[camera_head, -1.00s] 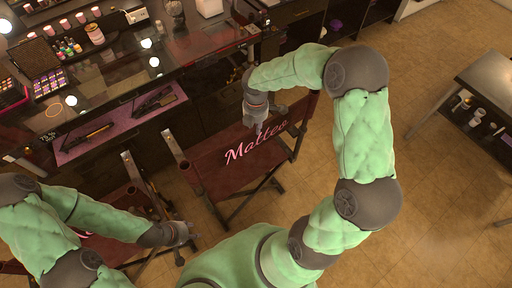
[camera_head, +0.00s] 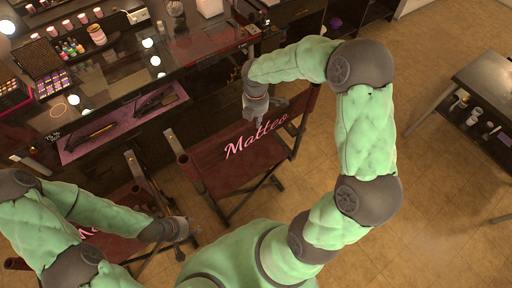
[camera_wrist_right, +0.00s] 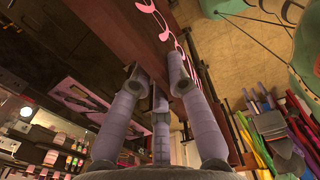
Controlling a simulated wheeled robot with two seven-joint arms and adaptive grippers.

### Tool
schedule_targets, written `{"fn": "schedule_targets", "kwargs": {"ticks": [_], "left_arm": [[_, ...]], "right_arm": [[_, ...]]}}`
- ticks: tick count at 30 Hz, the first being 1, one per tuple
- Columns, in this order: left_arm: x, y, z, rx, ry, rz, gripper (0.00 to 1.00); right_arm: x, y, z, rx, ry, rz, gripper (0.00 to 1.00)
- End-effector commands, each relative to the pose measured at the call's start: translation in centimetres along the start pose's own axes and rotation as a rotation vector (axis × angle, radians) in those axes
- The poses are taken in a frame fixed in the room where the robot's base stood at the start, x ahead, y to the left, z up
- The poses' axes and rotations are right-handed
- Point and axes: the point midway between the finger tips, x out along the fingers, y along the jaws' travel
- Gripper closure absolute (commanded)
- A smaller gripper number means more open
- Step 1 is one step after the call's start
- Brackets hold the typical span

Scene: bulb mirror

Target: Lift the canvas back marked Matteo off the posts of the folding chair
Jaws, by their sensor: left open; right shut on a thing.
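The dark red canvas back marked Matteo in pink (camera_head: 238,160) spans the two posts of a folding chair, with its left post (camera_head: 187,166) showing beside it. The canvas still looks stretched between the posts. My right gripper (camera_head: 258,118) is shut on its upper edge near the middle. In the right wrist view the canvas (camera_wrist_right: 150,40) with pink letters runs up between the gripper fingers (camera_wrist_right: 158,82). My left gripper (camera_head: 185,230) is open and empty, low at the left, apart from this chair.
A second red folding chair (camera_head: 133,165) stands to the left, partly behind my left arm. A makeup counter (camera_head: 118,75) with bottles, palettes and lit bulbs lies behind. A metal table (camera_head: 488,80) stands at the right. Tiled floor between is clear.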

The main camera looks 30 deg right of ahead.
Motion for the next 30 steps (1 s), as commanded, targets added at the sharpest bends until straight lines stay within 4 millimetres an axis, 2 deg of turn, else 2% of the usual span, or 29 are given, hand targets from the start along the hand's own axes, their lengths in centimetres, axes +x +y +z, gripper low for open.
{"fn": "schedule_targets", "kwargs": {"ticks": [21, 30], "left_arm": [[-2.6, 0.9, 0.1, 0.000, 0.000, 0.000, 0.55], [-2.7, 1.0, 0.1, 0.000, 0.000, 0.000, 0.55]], "right_arm": [[-3.8, 0.1, 0.0, -0.001, -0.001, 0.002, 1.00], [-4.1, 0.0, 0.0, -0.001, 0.000, 0.001, 1.00]]}}
